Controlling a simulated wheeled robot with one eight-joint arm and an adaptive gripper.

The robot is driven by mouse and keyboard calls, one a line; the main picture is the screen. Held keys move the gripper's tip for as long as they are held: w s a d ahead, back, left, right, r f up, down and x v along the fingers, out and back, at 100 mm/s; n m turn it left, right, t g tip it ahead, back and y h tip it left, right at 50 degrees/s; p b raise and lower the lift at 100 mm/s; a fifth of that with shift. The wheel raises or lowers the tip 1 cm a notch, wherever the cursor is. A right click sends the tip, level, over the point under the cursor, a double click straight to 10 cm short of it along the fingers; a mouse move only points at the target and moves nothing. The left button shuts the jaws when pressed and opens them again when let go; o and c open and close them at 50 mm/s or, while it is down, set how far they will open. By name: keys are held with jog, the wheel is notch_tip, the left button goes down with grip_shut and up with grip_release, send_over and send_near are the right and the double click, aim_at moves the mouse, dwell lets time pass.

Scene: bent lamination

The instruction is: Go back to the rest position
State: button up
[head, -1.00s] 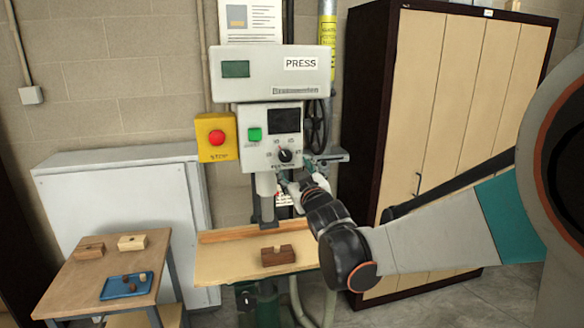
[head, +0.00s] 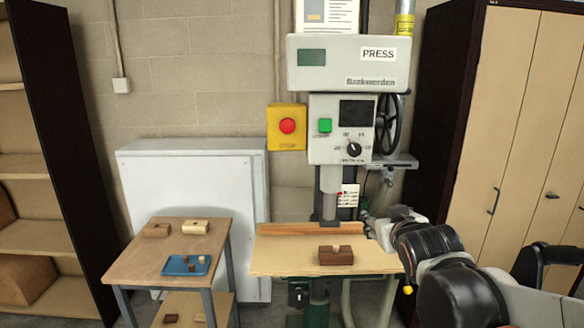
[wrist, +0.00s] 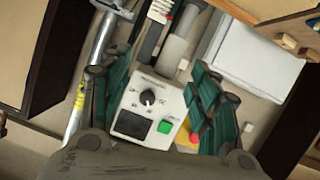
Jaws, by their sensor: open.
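My gripper (wrist: 152,76) shows in the wrist view with its two green fingers spread wide apart and nothing held between them. The press control panel (wrist: 148,108), with its dial and green button, shows behind the gap, upside down. In the head view my gripper (head: 375,226) is at the right of the press column, above the right end of the press table (head: 280,262); its fingers are small and unclear there. A dark brown notched block (head: 335,256) sits on the press table, apart from my gripper.
The press head (head: 345,65) and red stop button (head: 287,125) are above. A small side table (head: 140,268) at left holds a brown block (head: 157,230), a light block (head: 195,227) and a blue tray (head: 178,268) with small pieces. A tall cupboard (head: 520,120) stands right.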

jog(key=s+a+f+g+b, duration=0.1)
jog(key=s+f+g+b, duration=0.2)
jog(key=s+f, duration=0.6)
jog(key=s+a+f+m+g+y+b, duration=0.1)
jog(key=s+f+g+b, duration=0.3)
jog(key=s+f, duration=0.6)
jog(key=s+b, duration=0.1)
jog(key=s, duration=0.3)
jog(key=shift+s+f, duration=0.25)
jog(key=shift+s, duration=0.1)
